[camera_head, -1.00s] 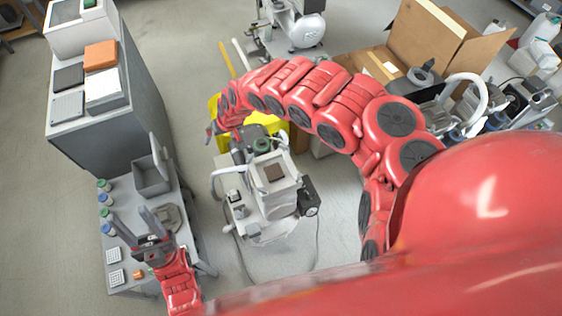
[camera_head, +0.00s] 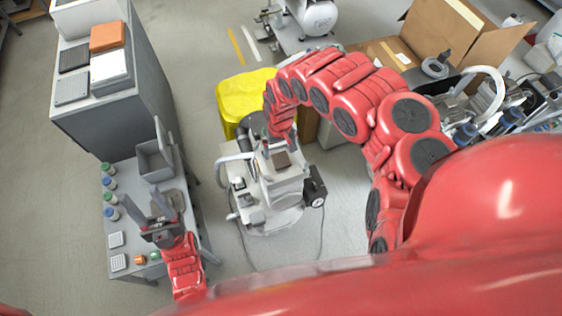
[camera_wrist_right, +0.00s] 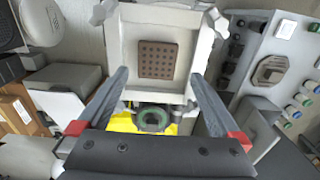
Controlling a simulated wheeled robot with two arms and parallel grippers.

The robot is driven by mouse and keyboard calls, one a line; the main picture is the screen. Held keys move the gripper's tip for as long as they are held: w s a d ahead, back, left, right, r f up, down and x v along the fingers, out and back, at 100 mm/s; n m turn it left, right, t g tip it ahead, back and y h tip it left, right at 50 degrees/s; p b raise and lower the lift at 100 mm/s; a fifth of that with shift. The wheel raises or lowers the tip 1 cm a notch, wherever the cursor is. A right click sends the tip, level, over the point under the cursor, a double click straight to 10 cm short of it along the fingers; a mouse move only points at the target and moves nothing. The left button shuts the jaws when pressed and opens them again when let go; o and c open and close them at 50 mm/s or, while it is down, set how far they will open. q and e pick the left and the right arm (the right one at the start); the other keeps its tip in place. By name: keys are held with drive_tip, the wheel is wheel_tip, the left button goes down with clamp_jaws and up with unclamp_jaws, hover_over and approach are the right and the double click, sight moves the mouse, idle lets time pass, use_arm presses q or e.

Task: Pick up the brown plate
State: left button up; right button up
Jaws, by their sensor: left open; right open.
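The brown plate (camera_head: 281,160) is a small dark square lying on the pale top tray of the wheeled compressor unit (camera_head: 265,190). In the right wrist view the brown plate (camera_wrist_right: 158,59) shows a grid of small holes and lies flat, apart from the tray's raised rim. My right gripper (camera_wrist_right: 160,76) is open and empty, its fingers spread on either side of the tray in that view. My left gripper (camera_head: 150,203) is open and empty above the side table at the left.
The side table (camera_head: 130,222) holds a grey open bin (camera_head: 155,162), several capped jars and small white trays. A tall cabinet (camera_head: 115,120) carries orange, black, white and grey boxes. A yellow bag-covered bin (camera_head: 240,95) stands behind the compressor. Cardboard boxes and equipment crowd the right.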

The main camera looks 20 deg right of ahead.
sight(281, 157)
drive_tip(key=shift+w+d+f+p, duration=0.15)
drive_tip(key=shift+f+p, duration=0.1)
drive_tip(key=shift+f, duration=1.2)
drive_tip(key=shift+s+d+f+p, duration=0.1)
drive_tip(key=shift+f+p, duration=0.1)
drive_tip(key=shift+f, duration=1.2)
drive_tip(key=shift+w, duration=0.1)
drive_tip(key=c, duration=1.4)
drive_tip(key=shift+r, duration=0.15)
